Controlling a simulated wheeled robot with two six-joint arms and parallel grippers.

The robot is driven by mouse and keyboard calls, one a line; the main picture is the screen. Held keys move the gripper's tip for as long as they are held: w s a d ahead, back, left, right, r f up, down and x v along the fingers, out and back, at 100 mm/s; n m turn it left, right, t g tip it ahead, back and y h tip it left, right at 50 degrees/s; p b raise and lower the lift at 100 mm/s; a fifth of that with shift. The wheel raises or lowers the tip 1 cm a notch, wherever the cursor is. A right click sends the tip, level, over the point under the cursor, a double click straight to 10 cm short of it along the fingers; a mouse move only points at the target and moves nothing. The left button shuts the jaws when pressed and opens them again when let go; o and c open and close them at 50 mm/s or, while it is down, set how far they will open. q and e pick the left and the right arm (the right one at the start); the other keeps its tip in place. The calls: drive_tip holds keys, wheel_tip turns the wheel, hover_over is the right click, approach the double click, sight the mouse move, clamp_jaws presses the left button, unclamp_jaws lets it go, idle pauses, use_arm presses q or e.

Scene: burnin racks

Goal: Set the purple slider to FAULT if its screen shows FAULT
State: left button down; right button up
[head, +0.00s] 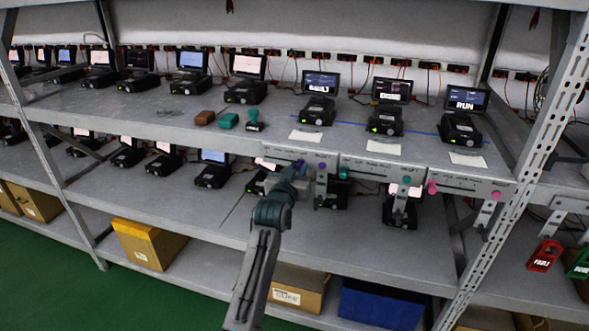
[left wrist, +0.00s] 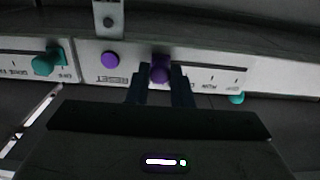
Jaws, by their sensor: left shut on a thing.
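The purple slider knob (left wrist: 160,72) sits on a white panel strip in the left wrist view, between the two fingers of my left gripper (left wrist: 160,82), which is shut on it. A round purple button (left wrist: 110,59) is beside it, above upside-down lettering that reads RESET. In the head view my left gripper (head: 297,168) is at the shelf's front edge and partly hides the purple panel; the purple button also shows there (head: 322,166). The dark screen (head: 320,82) above this panel has white text too small to read surely. My right gripper is not in view.
Teal (head: 405,180) and pink (head: 432,187) controls sit on panels to the right. Their devices stand above; the rightmost screen (head: 467,99) reads RUN. Brackets hang below the shelf edge. A rack post (head: 520,160) stands at right. Red and green tags hang beyond it.

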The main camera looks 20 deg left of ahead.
use_arm(q)
drive_tip(key=c, duration=1.5)
unclamp_jaws()
drive_tip(key=shift+d, duration=0.2)
drive_tip(key=shift+o, duration=0.9)
drive_tip(key=shift+d, duration=0.15)
drive_tip(key=s+b, duration=0.2)
drive_tip(key=s, duration=0.8)
drive_tip(key=shift+s, duration=0.4)
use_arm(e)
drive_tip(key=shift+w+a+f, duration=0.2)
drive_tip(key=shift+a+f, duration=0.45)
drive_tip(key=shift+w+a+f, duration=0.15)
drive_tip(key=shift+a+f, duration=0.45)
